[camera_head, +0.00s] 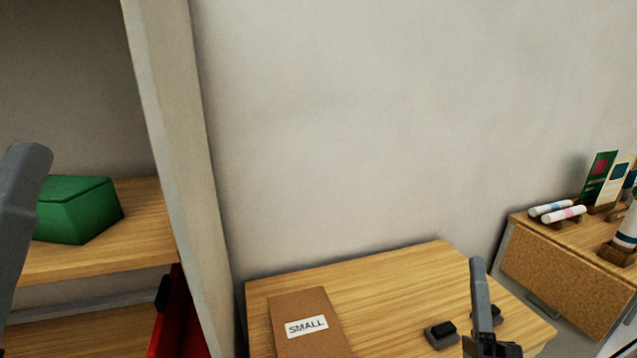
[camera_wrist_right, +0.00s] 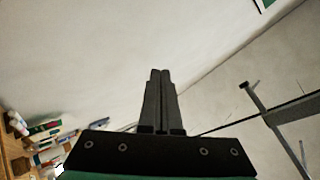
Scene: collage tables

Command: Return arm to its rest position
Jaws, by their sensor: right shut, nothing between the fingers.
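My right arm (camera_head: 481,295) rises at the bottom of the head view, in front of the right part of the wooden table. Its dark lower part is cut off by the bottom edge. In the right wrist view my right gripper (camera_wrist_right: 161,75) is shut, its two dark fingers together with nothing between them. The fingers stand against the bare wall and touch nothing I can see. A grey link of my left arm (camera_head: 18,200) shows at the left edge of the head view. The left gripper is out of view.
The wooden table (camera_head: 390,275) holds a brown folder labelled SMALL (camera_head: 306,327) and small black blocks (camera_head: 441,334). A shelf with a green box (camera_head: 78,209) stands left, a red bin (camera_head: 178,322) below. A right-hand table holds rolls (camera_head: 565,214) and cards (camera_head: 600,178).

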